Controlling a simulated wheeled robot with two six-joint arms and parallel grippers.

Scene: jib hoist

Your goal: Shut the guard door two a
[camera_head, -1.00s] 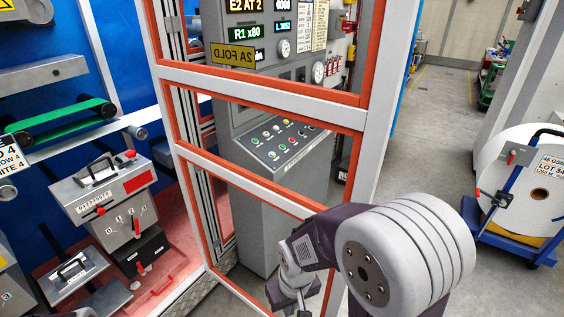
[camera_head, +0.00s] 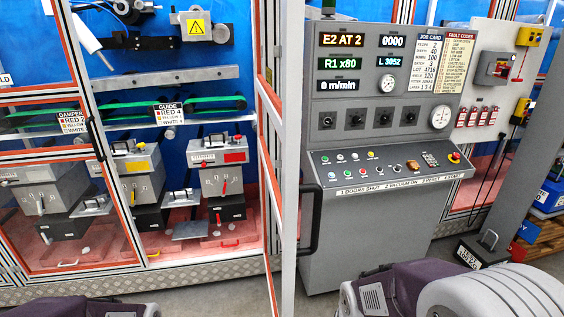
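A guard door (camera_head: 289,150) with a pale frame and orange-red inner edging stands open. I see it almost edge-on, between the machine bay and the grey control console. Its black bar handle (camera_head: 316,222) is on the side facing the console. No label on this door can be read now. The bay opening (camera_head: 205,190) to its left is uncovered. My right arm crosses the bottom right corner and part of my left arm shows at the bottom left. Neither gripper's fingertips are in view, and nothing is seen touching the door.
The control console (camera_head: 390,140) stands close to the right of the door. A neighbouring guard panel (camera_head: 112,150) with orange edging is at the left. A dark block with a handle (camera_head: 480,250) sits on the floor at right.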

